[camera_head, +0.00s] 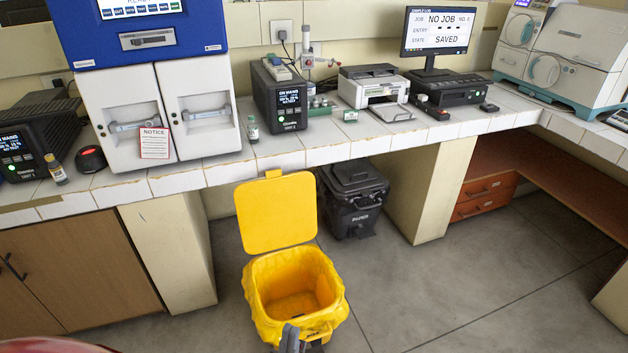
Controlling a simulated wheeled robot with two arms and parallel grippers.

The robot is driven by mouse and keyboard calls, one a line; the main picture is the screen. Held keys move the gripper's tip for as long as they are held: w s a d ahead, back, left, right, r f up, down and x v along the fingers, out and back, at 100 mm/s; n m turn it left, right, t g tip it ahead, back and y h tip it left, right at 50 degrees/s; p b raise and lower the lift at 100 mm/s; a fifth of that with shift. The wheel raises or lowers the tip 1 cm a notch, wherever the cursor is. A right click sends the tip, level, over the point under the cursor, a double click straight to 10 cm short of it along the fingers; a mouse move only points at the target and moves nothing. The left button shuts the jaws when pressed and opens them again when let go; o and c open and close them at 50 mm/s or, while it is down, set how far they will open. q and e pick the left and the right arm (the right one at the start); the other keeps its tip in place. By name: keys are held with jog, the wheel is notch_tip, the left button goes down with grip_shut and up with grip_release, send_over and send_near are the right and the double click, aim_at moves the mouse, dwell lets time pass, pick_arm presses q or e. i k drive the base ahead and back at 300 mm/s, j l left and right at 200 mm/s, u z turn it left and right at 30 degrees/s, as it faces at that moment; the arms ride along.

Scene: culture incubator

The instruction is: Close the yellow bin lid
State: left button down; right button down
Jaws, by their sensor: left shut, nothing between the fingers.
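The yellow bin (333,308) stands on the floor in front of the bench, lined with a yellow bag, and its inside looks empty. Its yellow lid (277,213) is open and stands upright at the back, with a small tab at its top edge close to the bench front. My left gripper (291,336) shows at the bottom of the view, in front of the bin's near rim. It is shut and empty. I cannot tell whether it touches the bin. My right gripper is not in view.
A black lidded bin (353,195) stands under the bench, behind and right of the yellow bin. The white tiled bench (215,172) overhangs behind the lid and carries several instruments. A bench support (172,250) stands to the left. The grey floor (440,290) on the right is clear.

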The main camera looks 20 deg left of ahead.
aim_at(277, 211)
jog(key=i+l+z, duration=0.5)
jog(key=z, duration=0.25)
jog(key=i+z, duration=0.35)
jog(key=i+u, duration=0.25)
jog(key=i, duration=0.25)
jog(key=i+l+u, duration=0.2)
jog(key=i, duration=0.3)
jog(key=i+u, duration=0.25)
jog(key=u, duration=0.2)
jog(key=i+u, duration=0.25)
jog(key=u, duration=0.25)
jog(key=i+l+u, duration=0.15)
jog(key=u, duration=0.3)
jog(key=i+l+u, duration=0.25)
jog(key=u, duration=0.2)
jog(key=i+l+u, duration=0.25)
jog(key=u, duration=0.25)
jog(key=i+l+u, duration=0.2)
jog(key=u, duration=0.15)
jog(key=i+l+u, duration=0.15)
jog(key=l+u, duration=0.25)
jog(key=i+l+u, duration=0.1)
jog(key=l+u, duration=0.65)
